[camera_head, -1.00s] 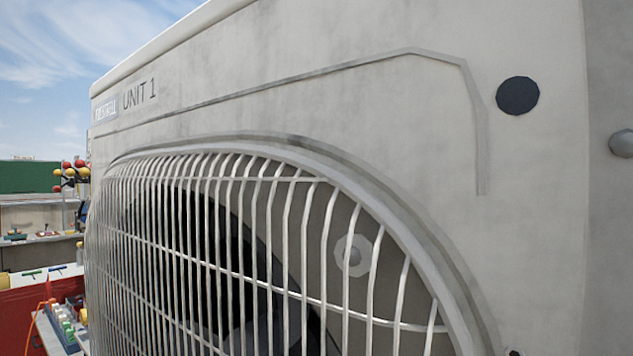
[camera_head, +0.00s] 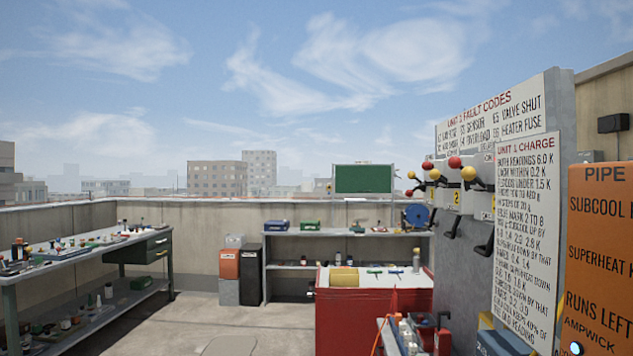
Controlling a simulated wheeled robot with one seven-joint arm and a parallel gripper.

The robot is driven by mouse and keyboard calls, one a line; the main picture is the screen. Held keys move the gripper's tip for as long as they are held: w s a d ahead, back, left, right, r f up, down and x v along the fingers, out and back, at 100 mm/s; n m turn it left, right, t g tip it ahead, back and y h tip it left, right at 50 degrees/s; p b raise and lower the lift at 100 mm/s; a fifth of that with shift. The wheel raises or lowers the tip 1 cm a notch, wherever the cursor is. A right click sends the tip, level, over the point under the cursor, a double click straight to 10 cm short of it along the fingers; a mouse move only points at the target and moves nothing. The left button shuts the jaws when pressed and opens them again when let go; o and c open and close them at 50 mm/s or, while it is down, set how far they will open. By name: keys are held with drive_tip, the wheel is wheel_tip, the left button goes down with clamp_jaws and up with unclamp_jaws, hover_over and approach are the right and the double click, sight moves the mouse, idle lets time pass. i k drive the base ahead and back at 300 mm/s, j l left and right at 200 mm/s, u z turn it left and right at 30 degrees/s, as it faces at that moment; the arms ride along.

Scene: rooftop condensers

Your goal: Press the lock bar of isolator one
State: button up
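A row of isolators is mounted on the edge of a grey panel (camera_head: 478,285) at the right, seen at a steep angle. Their boxes are light grey, and one has a yellow label reading 2 (camera_head: 457,197). Levers with red knobs (camera_head: 468,173) and yellow knobs (camera_head: 434,174) stick out to the left. Black bent bars (camera_head: 451,224) jut out below the boxes. I cannot read which isolator is number one, nor tell its lock bar apart. My gripper is not in view.
A red cabinet (camera_head: 365,320) and a small bench with bottles stand before the panel. An orange sign (camera_head: 600,255) and white fault-code boards (camera_head: 526,225) are close at right. A workbench (camera_head: 75,245) lines the left, shelves (camera_head: 345,238) the back. Open floor (camera_head: 200,325) lies between.

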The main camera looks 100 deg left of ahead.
sight(411, 175)
drive_tip(key=u, duration=2.15)
drive_tip(key=i+j, duration=0.55)
drive_tip(key=i+j+z, duration=0.1)
drive_tip(key=i+j, duration=0.9)
drive_tip(key=i+j+z, duration=0.1)
drive_tip(key=i+j, duration=0.45)
drive_tip(key=i+j+z, duration=0.1)
drive_tip(key=i+j, duration=0.35)
drive_tip(key=j, duration=0.3)
drive_tip(key=i+j, duration=0.5)
drive_tip(key=j, duration=0.15)
